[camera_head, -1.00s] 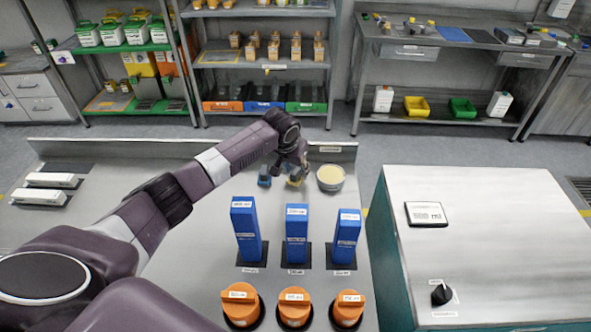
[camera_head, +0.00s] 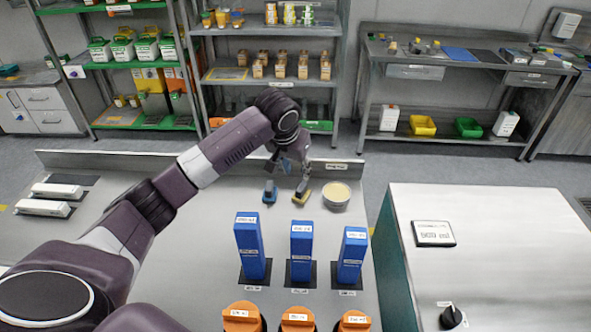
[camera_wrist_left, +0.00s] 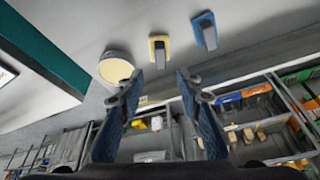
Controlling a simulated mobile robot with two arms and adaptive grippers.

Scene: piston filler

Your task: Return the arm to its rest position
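My left arm reaches across the bench from the left in the head view. Its gripper (camera_head: 292,168) hangs near the bench's back edge, just behind the small yellow tool (camera_head: 302,191) and the small blue tool (camera_head: 269,192). In the left wrist view the two fingers (camera_wrist_left: 160,105) are spread apart with nothing between them. The yellow tool (camera_wrist_left: 159,48) and blue tool (camera_wrist_left: 204,30) lie clear of the fingers there. My right gripper is in neither view.
A round tin with a cream top (camera_head: 336,194) stands right of the yellow tool. Three blue upright boxes (camera_head: 301,252) and three orange-capped containers (camera_head: 298,318) stand nearer me. A steel-topped cabinet (camera_head: 490,235) is at right. Shelves stand behind the bench.

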